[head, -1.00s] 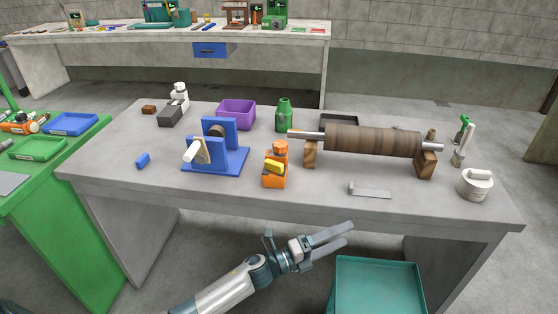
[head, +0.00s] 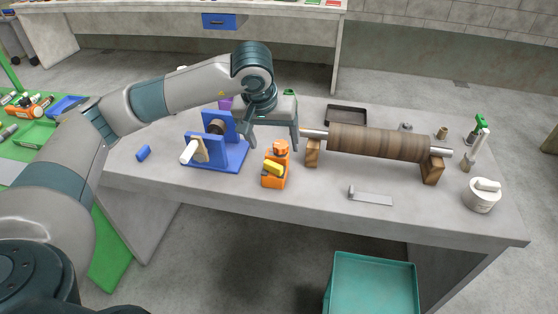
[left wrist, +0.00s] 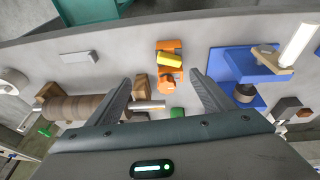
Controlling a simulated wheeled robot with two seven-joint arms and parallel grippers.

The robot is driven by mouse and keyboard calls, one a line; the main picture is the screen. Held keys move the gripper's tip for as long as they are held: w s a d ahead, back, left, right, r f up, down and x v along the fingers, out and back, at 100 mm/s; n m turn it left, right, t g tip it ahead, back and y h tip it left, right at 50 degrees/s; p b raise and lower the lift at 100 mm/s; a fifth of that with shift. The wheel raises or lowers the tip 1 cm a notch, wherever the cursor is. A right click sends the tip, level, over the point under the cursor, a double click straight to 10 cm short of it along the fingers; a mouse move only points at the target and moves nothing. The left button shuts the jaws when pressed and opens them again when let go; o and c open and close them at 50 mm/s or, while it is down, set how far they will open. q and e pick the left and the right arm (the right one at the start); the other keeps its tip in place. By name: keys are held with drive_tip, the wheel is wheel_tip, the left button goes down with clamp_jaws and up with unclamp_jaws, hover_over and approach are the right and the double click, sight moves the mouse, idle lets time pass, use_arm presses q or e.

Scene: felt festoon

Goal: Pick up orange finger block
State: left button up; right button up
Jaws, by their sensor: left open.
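The orange finger block (head: 274,178) stands on the grey table, with a yellow piece across its front and a round orange knob on top. In the left wrist view the block (left wrist: 169,73) lies ahead of and between the two fingers. My left gripper (head: 270,142) is open and empty, pointing down just behind and above the block. It also shows in the left wrist view (left wrist: 162,88). The fingers are apart from the block. My right gripper is not in view.
A blue stand (head: 235,155) is close to the block's left. A brown roller (head: 375,142) on wooden supports is to its right. A grey bracket (head: 370,196) lies at front right, and a teal bin (head: 372,285) is below the table's front edge.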

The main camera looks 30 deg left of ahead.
sight(272, 161)
use_arm(q)
drive_tip(key=shift+w+a+r+t+y, duration=0.15)
drive_tip(key=shift+a+r+y, duration=0.1)
drive_tip(key=shift+a+r, duration=0.3)
drive_tip(key=shift+w+a+r+t+y, duration=0.15)
drive_tip(key=shift+a+r+y, duration=0.15)
drive_tip(key=shift+a, duration=0.3)
drive_tip(key=p+x, duration=0.4)
drive_tip(key=x, duration=0.7)
drive_tip(key=shift+d+p, duration=0.15)
drive_tip(key=shift+p, duration=0.25)
drive_tip(key=shift+w+f, duration=0.2)
drive_tip(key=shift+f, duration=0.35)
